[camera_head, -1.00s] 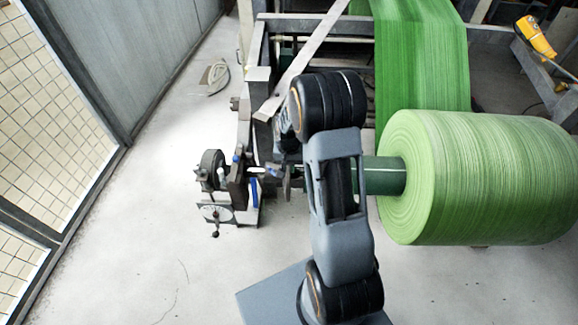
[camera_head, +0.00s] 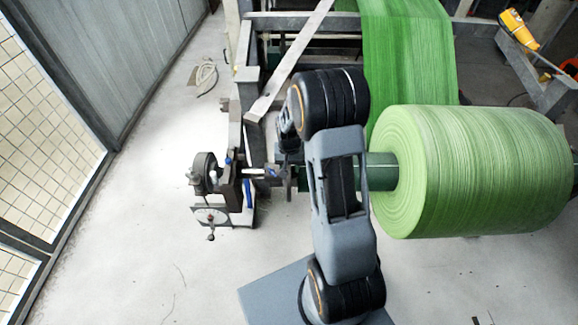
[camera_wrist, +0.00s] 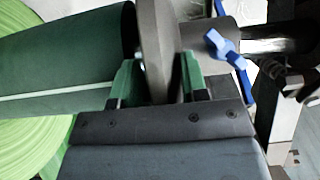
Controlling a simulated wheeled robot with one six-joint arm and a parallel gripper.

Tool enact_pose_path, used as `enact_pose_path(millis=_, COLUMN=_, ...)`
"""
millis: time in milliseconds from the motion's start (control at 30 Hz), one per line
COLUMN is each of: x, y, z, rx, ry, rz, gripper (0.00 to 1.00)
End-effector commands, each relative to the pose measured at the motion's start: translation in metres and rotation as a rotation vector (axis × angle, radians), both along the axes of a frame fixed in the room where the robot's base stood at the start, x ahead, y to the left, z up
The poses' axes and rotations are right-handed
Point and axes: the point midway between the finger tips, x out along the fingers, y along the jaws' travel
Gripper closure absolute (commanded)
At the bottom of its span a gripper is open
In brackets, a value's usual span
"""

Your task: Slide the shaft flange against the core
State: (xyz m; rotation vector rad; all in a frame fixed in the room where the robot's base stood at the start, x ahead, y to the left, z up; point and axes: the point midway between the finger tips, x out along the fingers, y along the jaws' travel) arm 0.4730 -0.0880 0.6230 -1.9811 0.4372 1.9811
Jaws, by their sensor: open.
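The shaft flange (camera_wrist: 154,45) is a grey disc standing between the two green-tipped fingers of my open gripper (camera_wrist: 160,80) in the wrist view. The fingers straddle it, one on each side. Its grey hub, with a blue wing-shaped handle (camera_wrist: 230,46), is on the right. The dark green core (camera_wrist: 70,55) ends close to the disc's left face. I cannot tell whether they touch. In the head view the core (camera_head: 380,172) sticks out of the left end of the green roll (camera_head: 480,172). My arm hides part of the core and most of my gripper there.
A shaft support with a handwheel (camera_head: 205,172) and a small crank stands left of my arm. The machine frame (camera_head: 255,50) and a green web (camera_head: 410,50) are behind. A yellow device (camera_head: 518,28) sits at top right.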

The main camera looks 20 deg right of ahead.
Motion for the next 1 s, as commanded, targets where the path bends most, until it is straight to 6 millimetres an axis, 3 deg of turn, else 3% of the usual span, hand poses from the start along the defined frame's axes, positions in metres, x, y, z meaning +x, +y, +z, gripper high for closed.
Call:
enact_pose_path(millis=167, x=0.001, y=0.0, z=0.016, rx=0.0, ry=-0.003, rz=0.0, gripper=0.6)
enact_pose_path(millis=500, x=0.001, y=0.0, z=0.085, rx=-0.001, ry=-0.005, rz=0.0, gripper=0.6)
enact_pose_path(millis=700, x=0.001, y=0.0, z=0.117, rx=0.0, ry=-0.003, rz=0.0, gripper=0.6)
enact_pose_path(millis=1000, x=0.0, y=0.0, z=0.137, rx=0.0, ry=-0.001, rz=0.0, gripper=0.6)
